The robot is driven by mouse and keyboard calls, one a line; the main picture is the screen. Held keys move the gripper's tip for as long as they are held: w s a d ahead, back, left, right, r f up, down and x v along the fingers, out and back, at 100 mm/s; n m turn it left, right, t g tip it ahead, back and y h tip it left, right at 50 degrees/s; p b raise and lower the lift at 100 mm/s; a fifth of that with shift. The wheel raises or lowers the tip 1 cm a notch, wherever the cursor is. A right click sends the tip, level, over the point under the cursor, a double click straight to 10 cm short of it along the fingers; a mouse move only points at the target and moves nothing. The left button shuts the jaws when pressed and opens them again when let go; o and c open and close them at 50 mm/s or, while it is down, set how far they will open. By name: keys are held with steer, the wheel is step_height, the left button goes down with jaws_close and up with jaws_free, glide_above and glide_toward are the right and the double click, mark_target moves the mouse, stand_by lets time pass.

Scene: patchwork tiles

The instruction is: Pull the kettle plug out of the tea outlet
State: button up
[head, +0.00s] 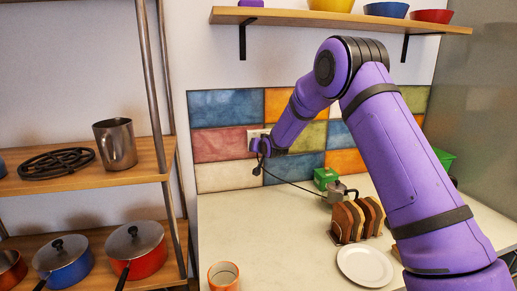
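A pale outlet plate (254,134) is on the patchwork tile wall, partly hidden behind my gripper. My gripper (262,146) is at the outlet, at the end of my purple arm. Dark parts by its tip look like the plug and fingers together, and I cannot separate them or tell whether the fingers are closed. A black cord (290,184) hangs from there and runs right across the counter toward a small grey metal kettle (337,192). Whether the plug is seated in the outlet is hidden.
On the counter (285,235) stand a green box (325,178), a toast rack (358,219), a white plate (365,265) and an orange mug (224,276). Shelves with pots (136,250) are at left. A bowl shelf (340,20) hangs above. The counter's left middle is clear.

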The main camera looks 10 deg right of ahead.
steer(key=shift+o, duration=1.3)
steer(key=c, duration=0.4)
steer(key=shift+o, duration=0.2)
steer(key=shift+s, duration=0.35)
steer(key=shift+o, duration=1.4)
steer(key=shift+c, duration=1.4)
steer(key=shift+s, duration=1)
